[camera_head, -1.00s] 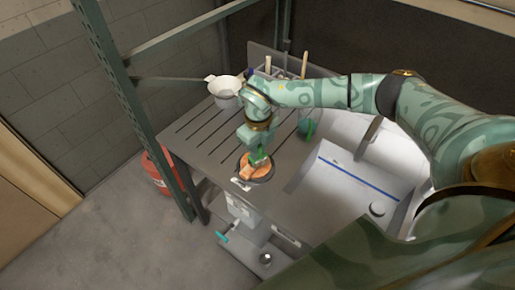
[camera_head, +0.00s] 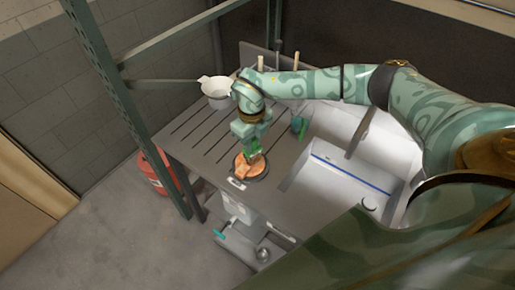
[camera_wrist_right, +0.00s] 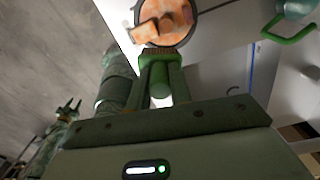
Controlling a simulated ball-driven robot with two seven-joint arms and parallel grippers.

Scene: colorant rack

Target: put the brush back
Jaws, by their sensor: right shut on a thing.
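My right gripper (camera_head: 250,149) is shut on a brush (camera_wrist_right: 156,54) just above or beside the dish (camera_head: 265,178). The brush's brown bristles show beyond the green fingers in the right wrist view and point at the dish (camera_wrist_right: 192,32). I cannot tell whether they touch it. The dark round dish holds orange contents, with an orange block on top. A rack with upright wooden handles (camera_head: 296,62) stands at the back of the table, mostly hidden behind my right arm. My left gripper is not seen in the head view.
A white pot (camera_head: 217,90) stands at the table's back left. A green vessel (camera_head: 299,125) stands right of my gripper. The sink (camera_head: 340,185) lies to the right. A green metal post (camera_head: 120,90) rises at the left. The slatted tabletop (camera_head: 195,145) is clear on the left.

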